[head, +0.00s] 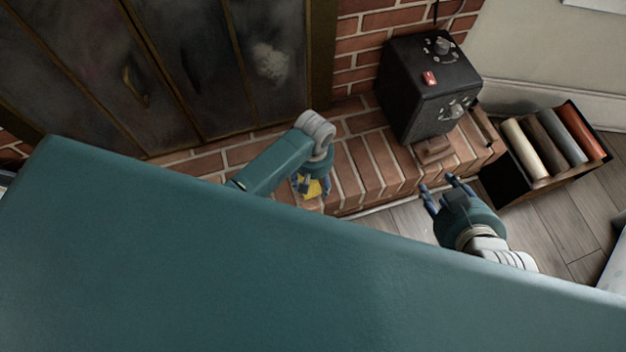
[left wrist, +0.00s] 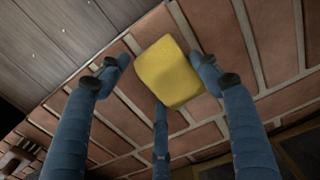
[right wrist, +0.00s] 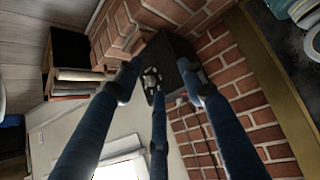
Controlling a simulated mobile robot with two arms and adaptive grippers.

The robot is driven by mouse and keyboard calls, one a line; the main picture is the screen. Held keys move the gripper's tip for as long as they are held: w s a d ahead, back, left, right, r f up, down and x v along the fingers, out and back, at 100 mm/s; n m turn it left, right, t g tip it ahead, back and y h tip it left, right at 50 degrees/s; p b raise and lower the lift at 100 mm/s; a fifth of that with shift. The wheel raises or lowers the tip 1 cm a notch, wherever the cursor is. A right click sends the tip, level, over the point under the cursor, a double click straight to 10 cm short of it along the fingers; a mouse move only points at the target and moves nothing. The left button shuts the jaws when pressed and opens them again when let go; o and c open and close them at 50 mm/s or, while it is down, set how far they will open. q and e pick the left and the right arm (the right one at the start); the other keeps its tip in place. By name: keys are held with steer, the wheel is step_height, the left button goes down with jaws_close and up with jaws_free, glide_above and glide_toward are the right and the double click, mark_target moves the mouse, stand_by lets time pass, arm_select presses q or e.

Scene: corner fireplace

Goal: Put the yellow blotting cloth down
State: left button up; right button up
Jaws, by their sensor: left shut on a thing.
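The yellow blotting cloth (head: 313,188) looks like a small folded block. In the left wrist view the cloth (left wrist: 168,73) sits between the blue fingers of my left gripper (left wrist: 165,85), which is shut on it. The brick hearth (head: 360,165) lies beneath it; I cannot tell whether the cloth touches the bricks. In the head view my left gripper (head: 313,184) partly hides the cloth. My right gripper (head: 440,193) is open and empty, over the floor beside the hearth edge. Its spread fingers also show in the right wrist view (right wrist: 160,85).
A black box with dials and a red switch (head: 410,95) stands at the hearth's right end. A dark crate (head: 497,188) holding several rolls stands on the wooden floor to its right. Dark fireplace doors (head: 190,75) rise behind the hearth. Bricks between cloth and black box look mostly bare.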

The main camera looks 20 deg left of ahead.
arm_select(q)
steer(key=shift+f, duration=0.1)
steer(key=o, duration=1.2)
steer(key=shift+c, duration=0.2)
